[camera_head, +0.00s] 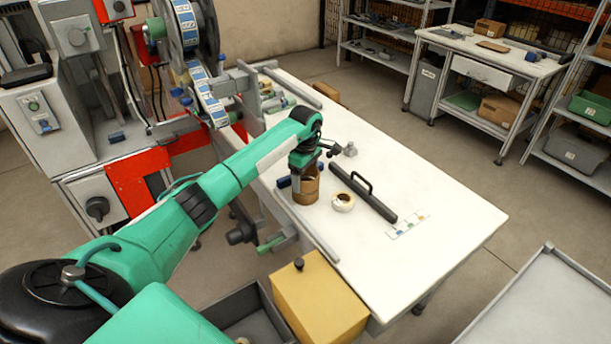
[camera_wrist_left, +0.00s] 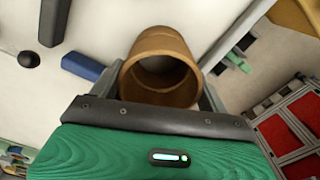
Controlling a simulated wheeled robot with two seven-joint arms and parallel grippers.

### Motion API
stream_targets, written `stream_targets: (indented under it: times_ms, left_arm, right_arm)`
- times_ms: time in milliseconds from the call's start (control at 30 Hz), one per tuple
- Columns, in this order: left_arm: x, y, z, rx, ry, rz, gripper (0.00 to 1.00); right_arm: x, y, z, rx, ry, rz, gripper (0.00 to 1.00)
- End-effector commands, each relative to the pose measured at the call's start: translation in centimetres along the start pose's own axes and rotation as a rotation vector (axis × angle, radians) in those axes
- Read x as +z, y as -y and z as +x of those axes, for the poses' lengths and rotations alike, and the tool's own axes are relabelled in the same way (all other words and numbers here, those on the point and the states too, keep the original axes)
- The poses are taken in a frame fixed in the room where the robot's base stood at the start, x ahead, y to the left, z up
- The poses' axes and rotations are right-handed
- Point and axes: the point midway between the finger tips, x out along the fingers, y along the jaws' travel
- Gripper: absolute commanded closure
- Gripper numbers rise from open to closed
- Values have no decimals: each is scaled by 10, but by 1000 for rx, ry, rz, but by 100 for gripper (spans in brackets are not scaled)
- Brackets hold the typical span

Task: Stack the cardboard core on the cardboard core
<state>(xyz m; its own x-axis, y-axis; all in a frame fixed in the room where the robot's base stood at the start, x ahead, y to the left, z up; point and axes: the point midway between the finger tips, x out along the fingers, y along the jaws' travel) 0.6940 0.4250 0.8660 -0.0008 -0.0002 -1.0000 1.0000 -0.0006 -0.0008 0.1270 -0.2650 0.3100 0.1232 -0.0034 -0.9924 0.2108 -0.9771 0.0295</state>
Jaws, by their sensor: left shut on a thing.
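My left gripper (camera_head: 305,170) points down over the white table and is shut on a brown cardboard core (camera_head: 307,190). In the left wrist view the core (camera_wrist_left: 160,62) sits between the two fingers, its round opening showing. The brown cylinder looks tall and a step in its outline shows in the wrist view, so a second core may be right under the held one. I cannot clearly make out a join or a gap between them. No other separate core is seen on the table. My right gripper is not in view.
A white tape roll (camera_head: 343,202) and a black bar with a handle (camera_head: 364,193) lie just right of the core. A yellow box (camera_head: 318,300) stands at the table's near edge. The table's right part (camera_head: 455,200) is clear.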

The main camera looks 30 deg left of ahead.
Motion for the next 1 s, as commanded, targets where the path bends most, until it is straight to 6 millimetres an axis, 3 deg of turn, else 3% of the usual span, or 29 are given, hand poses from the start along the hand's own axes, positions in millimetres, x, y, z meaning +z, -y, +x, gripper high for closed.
stream_targets:
  times_ms: [267,300,400,767,867,900,1000]
  left_arm:
    - [-1,0,6,0,-1,-1,45]
    - [-1,0,6,0,-1,-1,21]
    - [0,0,6,0,0,-1,1]
    - [0,0,2,0,1,0,1]
    - [1,0,-7,1,2,0,1]
    - [1,0,-12,2,2,0,1]
    - [-2,-1,-30,7,-4,1,1]
  right_arm:
    - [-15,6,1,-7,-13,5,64]
    - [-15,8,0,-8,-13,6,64]
    - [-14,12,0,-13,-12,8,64]
    - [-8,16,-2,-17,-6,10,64]
    - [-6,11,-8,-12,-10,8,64]
    - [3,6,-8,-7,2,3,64]
    - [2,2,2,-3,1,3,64]
